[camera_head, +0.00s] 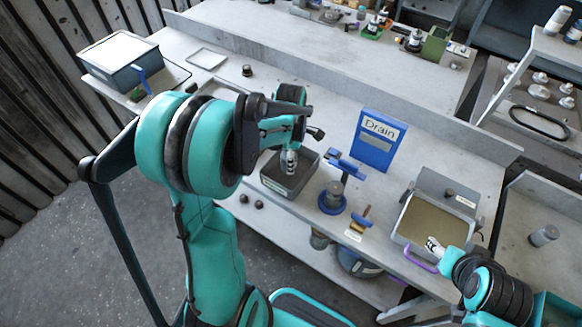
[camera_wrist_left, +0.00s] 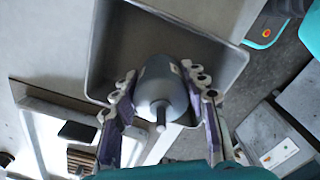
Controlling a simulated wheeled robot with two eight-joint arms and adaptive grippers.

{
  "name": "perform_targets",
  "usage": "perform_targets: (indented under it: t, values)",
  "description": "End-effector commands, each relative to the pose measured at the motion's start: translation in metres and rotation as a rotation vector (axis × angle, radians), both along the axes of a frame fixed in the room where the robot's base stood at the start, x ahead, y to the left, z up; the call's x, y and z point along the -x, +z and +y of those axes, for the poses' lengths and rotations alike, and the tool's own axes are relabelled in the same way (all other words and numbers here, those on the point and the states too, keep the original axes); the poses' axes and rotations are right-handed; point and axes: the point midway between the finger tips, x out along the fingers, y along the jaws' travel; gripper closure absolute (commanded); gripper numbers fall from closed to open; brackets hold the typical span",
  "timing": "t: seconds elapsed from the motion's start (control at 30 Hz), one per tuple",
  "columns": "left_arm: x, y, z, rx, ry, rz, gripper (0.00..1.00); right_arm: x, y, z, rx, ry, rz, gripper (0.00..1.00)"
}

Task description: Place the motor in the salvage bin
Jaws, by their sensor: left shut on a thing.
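The motor (camera_wrist_left: 160,85) is a silver-grey cylinder with a thin shaft. My left gripper (camera_wrist_left: 161,106) is shut on it, one finger on each side. In the head view the left gripper (camera_head: 289,148) points down, with the motor (camera_head: 289,163) low over or inside a dark grey open bin (camera_head: 283,188). The bin has a label too small to read; it may be the salvage bin. Its grey wall (camera_wrist_left: 97,60) shows around the motor in the wrist view. Whether the motor touches the bin floor is unclear. My right gripper (camera_head: 434,246) is at a tan-filled tray; its opening is unclear.
A blue "Drain" sign (camera_head: 375,140) stands behind a blue fixture (camera_head: 333,197) right of the bin. A lidded grey box (camera_head: 120,62) is at the far left.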

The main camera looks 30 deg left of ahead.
Motion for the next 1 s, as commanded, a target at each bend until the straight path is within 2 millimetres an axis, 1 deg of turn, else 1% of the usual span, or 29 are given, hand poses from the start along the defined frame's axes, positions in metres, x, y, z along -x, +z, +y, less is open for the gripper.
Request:
perform_targets:
  t: [0.2, 0.23, 0.47, 0.6, 0.63, 0.7, 1.0]
  values:
    - [0.000, -0.032, 0.000, 0.000, 0.000, 0.000, 1.00, 0.000, -0.012, 0.000, 0.000, 0.000, 0.000, 0.46]
    - [0.000, -0.034, 0.000, 0.000, 0.000, 0.000, 1.00, 0.000, -0.012, 0.000, 0.000, 0.000, 0.000, 0.46]
    - [0.000, -0.033, 0.000, 0.000, 0.000, 0.000, 1.00, 0.000, -0.011, 0.000, 0.000, 0.000, 0.000, 0.46]
    - [0.000, -0.038, 0.000, 0.000, 0.000, 0.000, 1.00, 0.000, -0.015, 0.000, 0.000, 0.000, 0.000, 0.46]
    - [0.000, -0.037, 0.000, 0.000, 0.000, 0.000, 0.51, 0.000, -0.014, 0.000, 0.000, 0.000, 0.000, 0.46]
    - [0.000, -0.037, 0.000, 0.000, 0.000, 0.000, 0.36, 0.000, -0.014, 0.000, 0.000, 0.000, 0.000, 0.46]
    - [0.000, -0.036, 0.000, 0.000, 0.000, 0.000, 0.36, 0.000, -0.013, 0.000, 0.000, 0.000, 0.000, 0.46]
